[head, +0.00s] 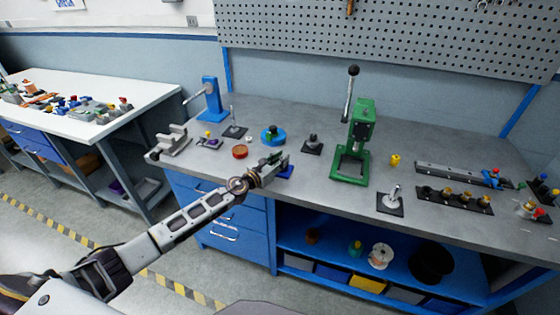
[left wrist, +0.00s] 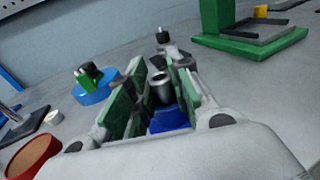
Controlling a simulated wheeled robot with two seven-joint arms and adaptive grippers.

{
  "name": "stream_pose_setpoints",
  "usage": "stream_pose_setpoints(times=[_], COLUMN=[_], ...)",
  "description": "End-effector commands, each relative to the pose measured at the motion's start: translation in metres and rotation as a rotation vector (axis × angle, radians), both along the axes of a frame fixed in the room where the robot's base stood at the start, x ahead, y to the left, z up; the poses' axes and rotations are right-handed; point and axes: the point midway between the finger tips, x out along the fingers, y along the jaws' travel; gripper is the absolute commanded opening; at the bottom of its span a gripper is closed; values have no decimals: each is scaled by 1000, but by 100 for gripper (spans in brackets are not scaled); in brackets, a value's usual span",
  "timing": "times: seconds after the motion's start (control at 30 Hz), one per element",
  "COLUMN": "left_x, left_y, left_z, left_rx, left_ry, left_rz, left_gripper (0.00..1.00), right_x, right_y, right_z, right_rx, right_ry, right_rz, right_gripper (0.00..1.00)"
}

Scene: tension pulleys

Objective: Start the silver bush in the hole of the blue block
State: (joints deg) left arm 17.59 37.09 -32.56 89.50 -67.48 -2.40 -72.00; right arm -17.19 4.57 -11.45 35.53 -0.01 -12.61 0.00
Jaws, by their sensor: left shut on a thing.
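My left gripper (head: 274,163) is at the front edge of the grey bench, over the blue block (head: 286,173). In the left wrist view its green-padded fingers (left wrist: 158,92) are shut on the silver bush (left wrist: 162,87), a short grey cylinder with a dark open top. The bush stands roughly upright. The blue block (left wrist: 168,120) shows directly below it between the fingers. The block's hole is hidden, and I cannot tell whether the bush's lower end is above the hole or in it. My right gripper is not in view.
A blue round fixture with a green part (head: 273,135) and a red dish (head: 240,152) stand near the gripper. A green press (head: 351,165) is to the right. A black-based post (head: 313,145) stands between. The front edge left of the press is clear.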

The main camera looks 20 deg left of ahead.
Motion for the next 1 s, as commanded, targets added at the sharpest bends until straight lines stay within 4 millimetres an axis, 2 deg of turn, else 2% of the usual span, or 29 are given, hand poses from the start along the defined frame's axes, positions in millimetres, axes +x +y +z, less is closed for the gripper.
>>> stream_pose_setpoints(times=[0.37,1.0], left_x=[-1,-3], left_y=[0,-3], left_z=[-6,-4], left_rx=[1,4], left_ry=[6,17], left_rz=[-1,-4], left_gripper=[0,0], right_x=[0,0], right_y=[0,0], right_z=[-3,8], right_rx=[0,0], right_ry=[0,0], right_rz=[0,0], right_gripper=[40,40])
